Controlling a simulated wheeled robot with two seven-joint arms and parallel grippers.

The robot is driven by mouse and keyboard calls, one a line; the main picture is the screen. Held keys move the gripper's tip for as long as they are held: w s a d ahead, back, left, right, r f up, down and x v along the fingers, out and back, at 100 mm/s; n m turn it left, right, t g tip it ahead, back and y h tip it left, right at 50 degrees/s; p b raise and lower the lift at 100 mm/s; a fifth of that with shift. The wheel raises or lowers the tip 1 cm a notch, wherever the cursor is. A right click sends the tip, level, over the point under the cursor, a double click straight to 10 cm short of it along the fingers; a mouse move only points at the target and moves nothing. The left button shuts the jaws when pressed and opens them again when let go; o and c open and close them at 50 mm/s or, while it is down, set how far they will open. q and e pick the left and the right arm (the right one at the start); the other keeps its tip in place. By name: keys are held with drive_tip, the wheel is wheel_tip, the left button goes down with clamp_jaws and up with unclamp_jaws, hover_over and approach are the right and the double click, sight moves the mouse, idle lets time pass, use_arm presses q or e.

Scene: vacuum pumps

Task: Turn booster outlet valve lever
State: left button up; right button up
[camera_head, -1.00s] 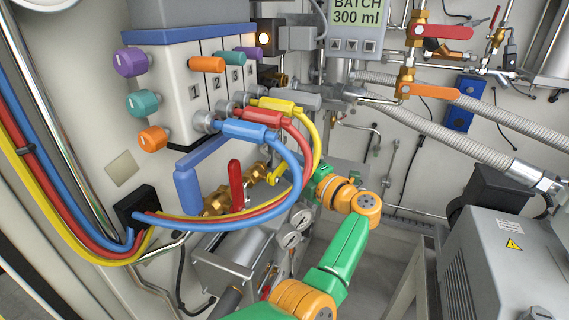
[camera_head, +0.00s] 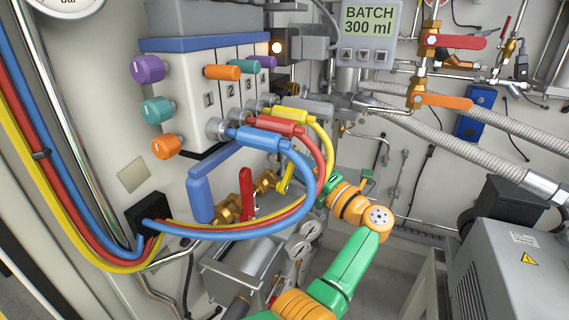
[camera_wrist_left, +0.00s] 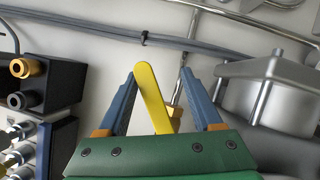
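A yellow lever (camera_head: 284,178) on the brass valve pipework shows in the head view, partly behind the hoses. In the left wrist view the yellow lever (camera_wrist_left: 151,95) stands upright between the two blue fingers of my left gripper (camera_wrist_left: 160,85). The fingers are apart, with a clear gap on the lever's right; the left finger is very near it, and I cannot tell if they touch. In the head view my green and orange left arm reaches toward this lever, and hoses hide its fingers. A red lever (camera_head: 247,190) stands on a brass valve nearby. My right gripper is not in view.
Blue (camera_head: 258,140), red and yellow hoses loop in front of the valves. A blue handle (camera_head: 200,196) stands left of the red lever. A grey pump housing (camera_head: 515,275) is at the right. An orange lever (camera_head: 443,101) and another red lever (camera_head: 455,42) are higher up.

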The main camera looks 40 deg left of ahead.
use_arm(q)
drive_tip(key=shift+s, duration=0.1)
drive_tip(key=shift+w+f, duration=0.2)
drive_tip(key=shift+d, duration=0.1)
drive_tip(key=shift+d+f, duration=0.2)
drive_tip(key=shift+s+d+b, duration=0.15)
drive_tip(key=shift+d+b, duration=0.25)
drive_tip(key=shift+d, duration=0.3)
